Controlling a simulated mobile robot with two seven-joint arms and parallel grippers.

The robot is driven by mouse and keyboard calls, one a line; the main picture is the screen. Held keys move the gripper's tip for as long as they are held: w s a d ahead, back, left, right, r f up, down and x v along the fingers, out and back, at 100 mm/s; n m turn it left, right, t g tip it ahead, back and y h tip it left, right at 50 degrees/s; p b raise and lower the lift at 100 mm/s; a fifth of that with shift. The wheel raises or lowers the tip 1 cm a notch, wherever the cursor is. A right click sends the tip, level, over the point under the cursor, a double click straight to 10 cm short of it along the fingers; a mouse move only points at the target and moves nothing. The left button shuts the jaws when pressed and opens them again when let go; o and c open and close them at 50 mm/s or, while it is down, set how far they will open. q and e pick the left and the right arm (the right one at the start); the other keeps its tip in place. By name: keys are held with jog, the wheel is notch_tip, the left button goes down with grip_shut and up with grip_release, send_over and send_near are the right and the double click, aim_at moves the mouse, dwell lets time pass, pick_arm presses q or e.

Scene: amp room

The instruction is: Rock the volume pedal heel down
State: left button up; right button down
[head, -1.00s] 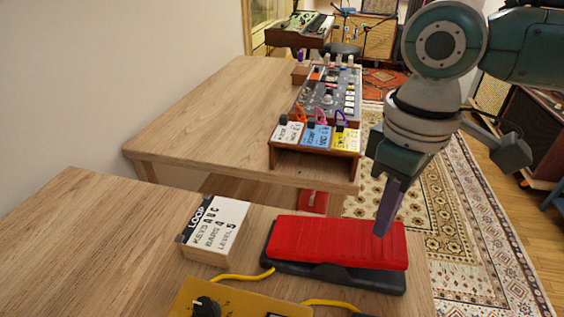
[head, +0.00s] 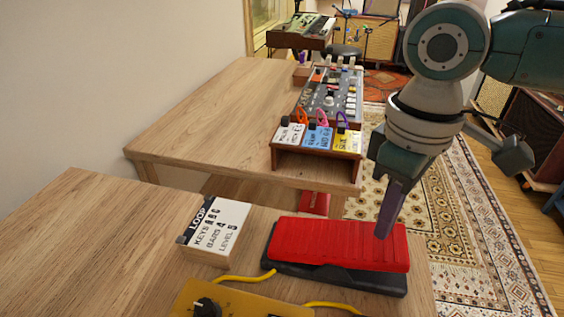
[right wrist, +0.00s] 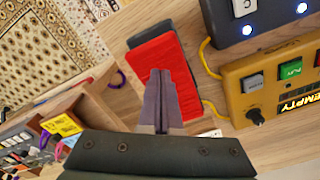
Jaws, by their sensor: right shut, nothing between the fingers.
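The volume pedal (head: 338,242) has a red treadle on a black base and lies on the near wooden table in the head view. A yellow cable runs to its left end and another passes near its front. It also shows in the right wrist view (right wrist: 150,62). My right gripper (head: 382,237) is shut and empty, pointing down with its fingertips at the right part of the red treadle. Whether the tips touch it or hover just above, I cannot tell. In the right wrist view the closed fingers (right wrist: 160,75) overlap the treadle. My left gripper is not in view.
A white loop sign block (head: 214,231) stands left of the pedal. A yellow looper box (head: 235,300) with a knob sits in front. Behind, a second table holds a small wooden rack (head: 316,165) with colored labels and a mixer (head: 330,93). The near table's left part is clear.

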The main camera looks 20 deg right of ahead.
aim_at(379, 241)
jog(key=shift+f, duration=0.1)
dwell(0.3)
jog(key=shift+f+b, duration=0.45)
jog(key=shift+f, duration=0.35)
jog(key=shift+f+b, duration=0.35)
jog(key=shift+f, duration=0.3)
dwell(0.5)
notch_tip(379, 241, up, 7)
jog(key=p, duration=0.9)
jog(key=shift+r, duration=0.1)
